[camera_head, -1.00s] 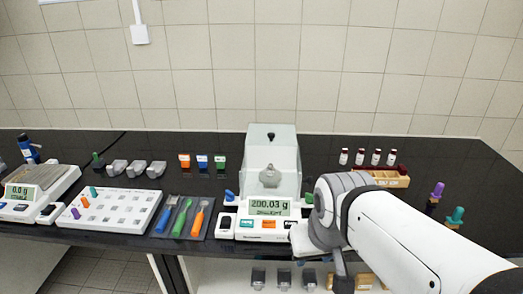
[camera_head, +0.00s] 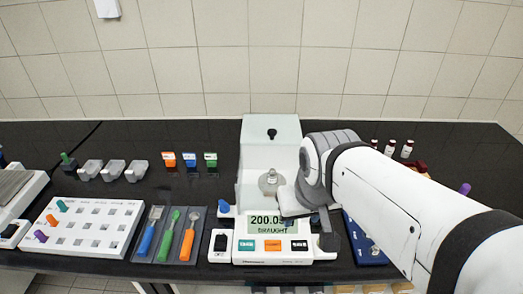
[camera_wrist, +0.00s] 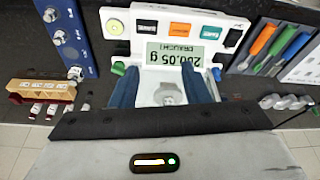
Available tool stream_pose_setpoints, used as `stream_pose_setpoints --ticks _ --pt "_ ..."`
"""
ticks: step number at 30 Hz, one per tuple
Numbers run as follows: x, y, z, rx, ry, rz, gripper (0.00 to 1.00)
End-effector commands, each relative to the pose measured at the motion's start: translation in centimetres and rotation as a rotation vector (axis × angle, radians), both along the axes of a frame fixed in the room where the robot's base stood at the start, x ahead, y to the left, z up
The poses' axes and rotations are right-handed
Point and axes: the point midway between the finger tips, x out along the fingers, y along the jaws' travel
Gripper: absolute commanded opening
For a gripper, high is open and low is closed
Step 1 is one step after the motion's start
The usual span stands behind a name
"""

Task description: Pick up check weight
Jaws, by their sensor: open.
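The check weight (camera_head: 270,180) is a silvery knobbed piece standing on the pan inside the glass-sided balance (camera_head: 268,135). In the wrist view, which is upside down, the check weight (camera_wrist: 168,95) shows between two blue fingers. My gripper (camera_wrist: 161,90) is open, with a finger on either side of the weight and a gap around it. In the head view my gripper (camera_head: 290,212) is at the balance's front right, its fingers mostly hidden. The balance display (camera_wrist: 172,54) reads about 200.05 g with "DRAUGHT".
A blue board (camera_wrist: 66,38) with several silver weights lies beside the balance. A wooden vial rack (camera_wrist: 42,90) stands near it. Small coloured-label containers (camera_head: 189,160) stand behind.

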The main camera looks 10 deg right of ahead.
Motion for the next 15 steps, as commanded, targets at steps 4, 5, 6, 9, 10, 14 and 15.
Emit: stream_pose_setpoints --ticks 4,5,6,9,10,14,15 --pt "1.3 0.3 0.4 0.017 0.019 -0.054 0.54" --pt "1.9 0.5 0.6 0.024 0.026 -0.076 0.54" --pt "2.7 0.6 0.8 0.035 0.038 -0.117 0.54" --pt "5.5 0.6 1.3 0.067 0.071 -0.251 0.54" --pt "6.4 0.6 1.5 0.077 0.083 -0.295 0.54" --pt "10.7 0.5 1.6 0.115 0.133 -0.497 0.54" --pt "12.0 0.5 1.5 0.124 0.147 -0.56 0.54"
